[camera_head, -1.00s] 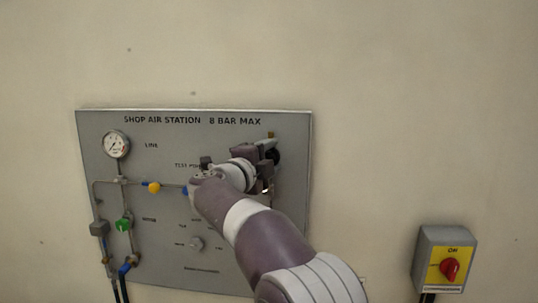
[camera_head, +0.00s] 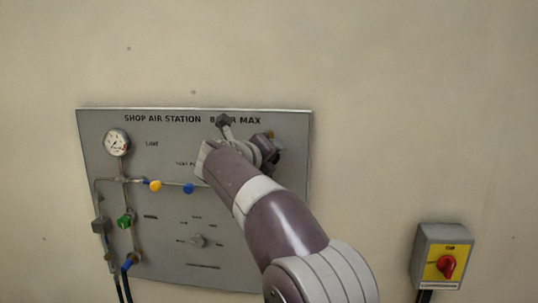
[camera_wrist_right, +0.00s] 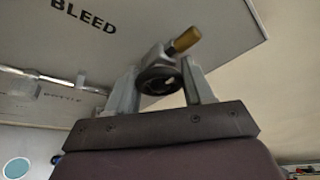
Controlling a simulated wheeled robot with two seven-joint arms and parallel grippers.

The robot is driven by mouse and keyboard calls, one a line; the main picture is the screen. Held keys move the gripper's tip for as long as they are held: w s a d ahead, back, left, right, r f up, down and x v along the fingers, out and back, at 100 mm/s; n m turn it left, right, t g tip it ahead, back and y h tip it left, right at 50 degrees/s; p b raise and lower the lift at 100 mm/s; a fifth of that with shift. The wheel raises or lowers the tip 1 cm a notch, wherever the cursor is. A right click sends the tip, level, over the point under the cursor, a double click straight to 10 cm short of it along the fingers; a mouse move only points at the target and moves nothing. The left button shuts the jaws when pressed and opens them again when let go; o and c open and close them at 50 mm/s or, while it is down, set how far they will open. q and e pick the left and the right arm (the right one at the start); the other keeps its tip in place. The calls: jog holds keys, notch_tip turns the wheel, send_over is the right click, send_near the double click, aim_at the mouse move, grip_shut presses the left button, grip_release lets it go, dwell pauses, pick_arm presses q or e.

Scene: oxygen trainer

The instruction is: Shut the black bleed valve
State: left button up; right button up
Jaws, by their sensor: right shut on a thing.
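The black bleed valve knob (camera_wrist_right: 157,83) is a round black handwheel with a grey body and a brass stub (camera_wrist_right: 184,41), by the BLEED lettering in the right wrist view. My right gripper (camera_wrist_right: 160,66) is shut on the knob, with one finger on each side of it. In the head view my right gripper (camera_head: 268,150) is at the upper right of the panel, and my wrist hides most of the valve. How far the knob is turned cannot be told. My left gripper is not in view.
The grey panel (camera_head: 120,190) carries a gauge (camera_head: 116,142), a yellow knob (camera_head: 155,186), a blue knob (camera_head: 188,188), a green valve handle (camera_head: 124,221) and a grey selector knob (camera_head: 198,240). A yellow switch box with a red knob (camera_head: 446,266) is at the lower right. The wall between is bare.

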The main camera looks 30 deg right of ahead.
jog(key=shift+f+m, duration=0.2)
jog(key=shift+m, duration=0.2)
dwell(0.3)
jog(key=o, duration=0.9)
jog(key=shift+o, duration=0.5)
jog(key=shift+d, duration=0.1)
jog(key=b+v, duration=0.2)
jog(key=v, duration=1)
jog(key=shift+s+r+b, duration=0.25)
jog(key=shift+r+b, duration=0.05)
